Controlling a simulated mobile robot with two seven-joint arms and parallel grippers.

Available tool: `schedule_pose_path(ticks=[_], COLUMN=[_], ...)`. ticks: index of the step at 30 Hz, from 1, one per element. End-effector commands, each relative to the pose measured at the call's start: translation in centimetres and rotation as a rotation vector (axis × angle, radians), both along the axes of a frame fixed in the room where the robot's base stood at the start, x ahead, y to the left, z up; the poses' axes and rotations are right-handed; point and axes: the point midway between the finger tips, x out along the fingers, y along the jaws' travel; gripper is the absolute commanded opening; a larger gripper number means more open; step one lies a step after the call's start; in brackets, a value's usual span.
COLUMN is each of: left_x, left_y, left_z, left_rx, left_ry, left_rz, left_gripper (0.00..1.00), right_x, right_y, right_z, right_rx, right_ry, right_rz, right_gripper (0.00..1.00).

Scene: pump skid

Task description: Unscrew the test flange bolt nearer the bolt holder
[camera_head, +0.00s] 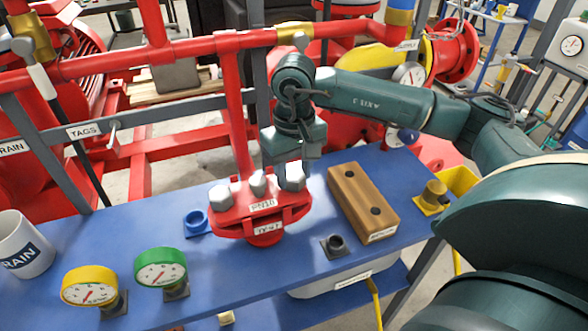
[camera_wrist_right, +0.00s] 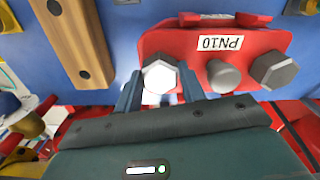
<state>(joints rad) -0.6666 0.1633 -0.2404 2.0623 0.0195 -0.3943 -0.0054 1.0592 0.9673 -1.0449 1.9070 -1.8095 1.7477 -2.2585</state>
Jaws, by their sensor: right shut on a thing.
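The red test flange (camera_head: 262,219), labelled PN10, stands on the blue bench with two silver hex bolts and a grey rounded stud between them. My right gripper (camera_head: 292,168) reaches down over the right-hand bolt (camera_head: 292,181), the one nearer the wooden bolt holder (camera_head: 362,201). In the right wrist view its two fingers (camera_wrist_right: 160,92) are shut on that bolt's hex head (camera_wrist_right: 160,77), one on each side. The bolt appears seated in the flange. The other bolt (camera_head: 220,197) stands at the flange's left end. The bolt holder has two dark holes, both empty. My left gripper is not in view.
A yellow gauge (camera_head: 90,286), a green gauge (camera_head: 161,267) and a white mug (camera_head: 22,245) stand at the bench's left. A dark socket (camera_head: 335,245) and a yellow-brass fitting (camera_head: 433,196) are at the right. Red pipes (camera_head: 150,70) run behind the bench.

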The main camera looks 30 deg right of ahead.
Motion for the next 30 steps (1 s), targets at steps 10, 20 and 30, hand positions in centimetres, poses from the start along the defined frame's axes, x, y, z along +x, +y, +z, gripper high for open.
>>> schedule_pose_path(ticks=[10, 20, 30], left_x=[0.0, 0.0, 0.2], left_y=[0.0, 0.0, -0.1], left_z=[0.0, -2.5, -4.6], left_rx=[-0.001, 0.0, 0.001], left_ry=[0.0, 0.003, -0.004], left_rz=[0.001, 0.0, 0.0], left_gripper=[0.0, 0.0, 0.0], right_x=[0.0, 0.1, 0.0], right_y=[0.0, 0.0, 0.0], right_z=[0.0, -0.4, -0.3], right_rx=[0.0, 0.0, 0.0], right_ry=[-0.001, -0.003, -0.002], right_rz=[0.0, 0.214, 0.486], right_gripper=[0.16, 0.16, 0.16])
